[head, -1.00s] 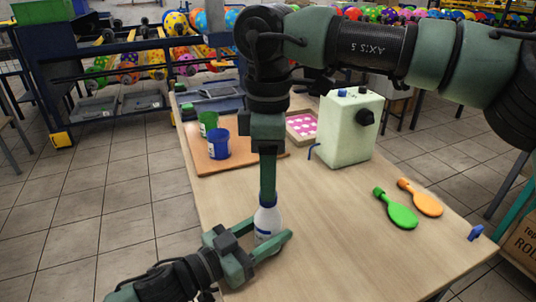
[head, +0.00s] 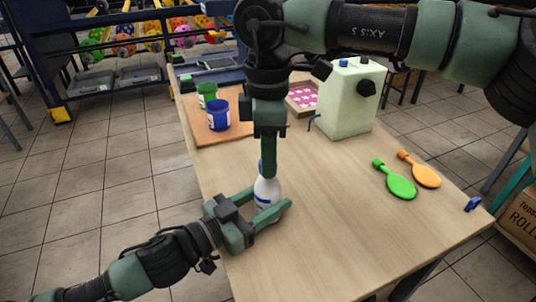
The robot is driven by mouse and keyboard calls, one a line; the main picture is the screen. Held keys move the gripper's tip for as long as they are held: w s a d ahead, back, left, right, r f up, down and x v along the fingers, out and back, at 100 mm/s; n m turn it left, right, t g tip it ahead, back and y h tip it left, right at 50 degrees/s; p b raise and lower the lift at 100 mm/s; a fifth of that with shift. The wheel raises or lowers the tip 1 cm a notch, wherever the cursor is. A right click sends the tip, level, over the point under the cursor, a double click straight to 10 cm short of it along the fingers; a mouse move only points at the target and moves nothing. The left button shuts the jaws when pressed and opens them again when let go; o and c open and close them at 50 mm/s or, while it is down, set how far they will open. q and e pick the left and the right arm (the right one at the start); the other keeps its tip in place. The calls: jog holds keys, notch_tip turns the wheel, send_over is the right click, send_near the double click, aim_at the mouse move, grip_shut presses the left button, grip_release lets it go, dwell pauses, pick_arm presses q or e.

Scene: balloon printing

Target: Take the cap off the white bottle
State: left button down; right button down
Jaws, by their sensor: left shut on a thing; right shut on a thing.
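The white bottle (head: 266,190) stands upright on the table near its left front edge. It has a blue mark low on its side. My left gripper (head: 272,207) is shut around the lower body of the bottle from the left. My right gripper (head: 268,168) points straight down from above, with its fingers at the top of the bottle. I cannot tell whether the cap is apart from the bottle.
A pale green machine (head: 345,100) and a pink-patterned tray (head: 289,108) stand behind. The table (head: 330,220) is clear between.

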jog(key=n, duration=0.3)
jog(key=shift+n, duration=0.4)
jog(key=n, duration=0.4)
jog(key=shift+n, duration=0.4)
jog(key=n, duration=1.3)
jog(key=shift+n, duration=0.4)
pick_arm(q)
jog(key=shift+d, duration=0.1)
pick_arm(e)
jog(key=n, duration=0.7)
jog(key=shift+r, duration=0.1)
jog(key=n, duration=0.4)
jog(key=shift+n, duration=0.3)
jog(key=n, duration=0.6)
jog(key=shift+n, duration=0.4)
jog(key=n, duration=0.6)
jog(key=shift+n, duration=0.3)
jog(key=n, duration=0.6)
jog(key=shift+r, duration=0.2)
jog(key=shift+r, duration=1)
